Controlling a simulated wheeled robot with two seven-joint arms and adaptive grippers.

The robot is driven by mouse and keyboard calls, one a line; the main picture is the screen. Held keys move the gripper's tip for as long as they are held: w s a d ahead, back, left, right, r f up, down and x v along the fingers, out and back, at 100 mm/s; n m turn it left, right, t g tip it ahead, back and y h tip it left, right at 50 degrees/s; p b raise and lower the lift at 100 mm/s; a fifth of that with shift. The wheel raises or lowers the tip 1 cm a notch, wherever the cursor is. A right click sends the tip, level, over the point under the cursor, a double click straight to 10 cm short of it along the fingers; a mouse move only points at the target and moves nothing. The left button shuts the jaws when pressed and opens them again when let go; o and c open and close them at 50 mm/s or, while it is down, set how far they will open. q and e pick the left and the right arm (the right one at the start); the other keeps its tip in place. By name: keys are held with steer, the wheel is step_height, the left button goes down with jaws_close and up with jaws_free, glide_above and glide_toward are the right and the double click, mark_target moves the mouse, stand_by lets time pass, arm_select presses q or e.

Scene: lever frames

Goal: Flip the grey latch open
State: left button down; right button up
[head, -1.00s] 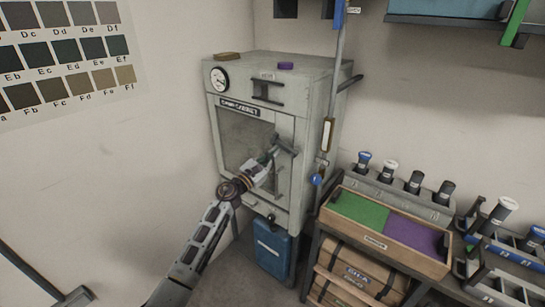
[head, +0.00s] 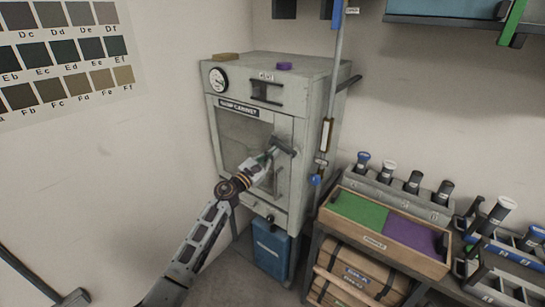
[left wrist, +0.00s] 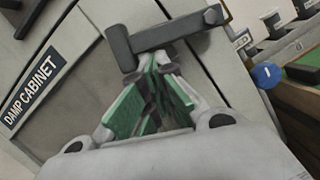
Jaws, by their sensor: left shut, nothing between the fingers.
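The grey latch (head: 285,147) is a dark grey bar handle on the front of the damp cabinet (head: 282,205), by the right edge of its windowed door. In the left wrist view the latch (left wrist: 168,36) crosses the top of the picture, slightly tilted. My left gripper (head: 270,155) is shut and empty, with its fingertips right at the latch. In the left wrist view, the green-padded fingers (left wrist: 160,62) meet just below the bar; whether they touch it I cannot tell. The door looks closed. My right gripper is out of view.
A bench at the right holds a wooden tray (head: 340,239) with green and purple sections, and racks of dark bottles (head: 388,170). A rod with a blue end (head: 316,180) hangs beside the cabinet. A blue bin (head: 270,250) stands under it.

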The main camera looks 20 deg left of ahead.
arm_select(q)
steer(key=shift+r+m, duration=0.2)
steer(key=shift+m, duration=0.1)
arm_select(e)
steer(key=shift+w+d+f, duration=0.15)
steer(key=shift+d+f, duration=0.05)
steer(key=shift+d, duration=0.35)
